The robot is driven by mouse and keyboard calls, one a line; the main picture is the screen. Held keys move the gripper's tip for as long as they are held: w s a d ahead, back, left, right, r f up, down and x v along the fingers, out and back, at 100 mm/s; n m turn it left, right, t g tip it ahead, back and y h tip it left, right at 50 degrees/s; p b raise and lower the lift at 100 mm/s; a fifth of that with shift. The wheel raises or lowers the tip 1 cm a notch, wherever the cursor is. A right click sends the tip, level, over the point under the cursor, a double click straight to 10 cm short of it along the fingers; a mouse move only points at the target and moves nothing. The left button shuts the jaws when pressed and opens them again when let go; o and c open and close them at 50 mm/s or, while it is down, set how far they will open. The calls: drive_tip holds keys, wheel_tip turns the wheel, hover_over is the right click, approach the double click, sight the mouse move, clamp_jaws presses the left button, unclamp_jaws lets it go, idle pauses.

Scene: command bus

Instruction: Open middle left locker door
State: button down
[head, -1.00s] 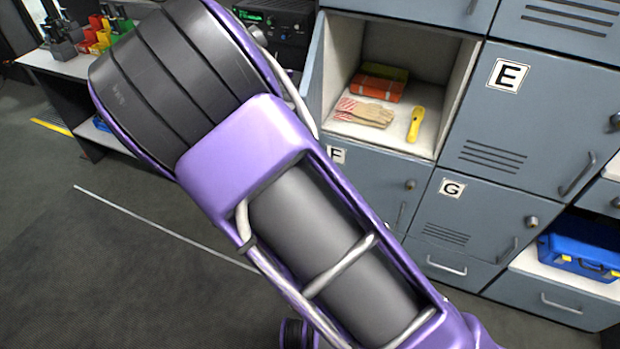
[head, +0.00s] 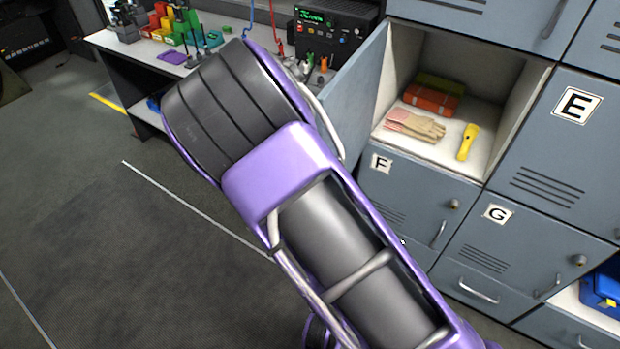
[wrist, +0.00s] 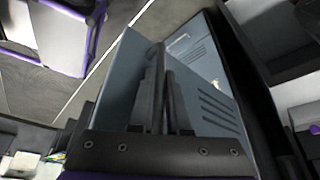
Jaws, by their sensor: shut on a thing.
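The middle left locker stands open in the head view, showing its pale interior (head: 450,60). Its blue-grey door (head: 357,95) is swung out to the left, partly behind my arm. Inside lie an orange-red pack (head: 431,99), pale work gloves (head: 414,126) and a yellow flashlight (head: 467,142). My gripper is hidden by my arm in the head view. In the wrist view my gripper (wrist: 163,65) is shut against a blue-grey door panel (wrist: 122,78); the exact part gripped is hard to make out.
Shut locker F (head: 410,200) is below the open one, locker G (head: 500,245) beside it, and locker E (head: 570,140) to the right. A workbench (head: 125,45) with coloured bins and a radio unit (head: 325,35) stand behind. The floor (head: 120,250) at left is clear.

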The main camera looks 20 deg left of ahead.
drive_tip(key=shift+w+d, duration=0.1)
drive_tip(key=shift+w, duration=0.05)
drive_tip(key=c, duration=0.9)
unclamp_jaws()
drive_tip(key=s+a+r, duration=0.1)
drive_tip(key=s+a, duration=0.1)
drive_tip(key=a, duration=0.2)
drive_tip(key=s+a, duration=0.2)
drive_tip(key=a, duration=0.2)
drive_tip(key=s+a+r, duration=0.1)
drive_tip(key=s+a, duration=0.1)
drive_tip(key=a, duration=0.1)
drive_tip(key=shift+a+r, duration=0.35)
drive_tip(key=shift+a, duration=0.05)
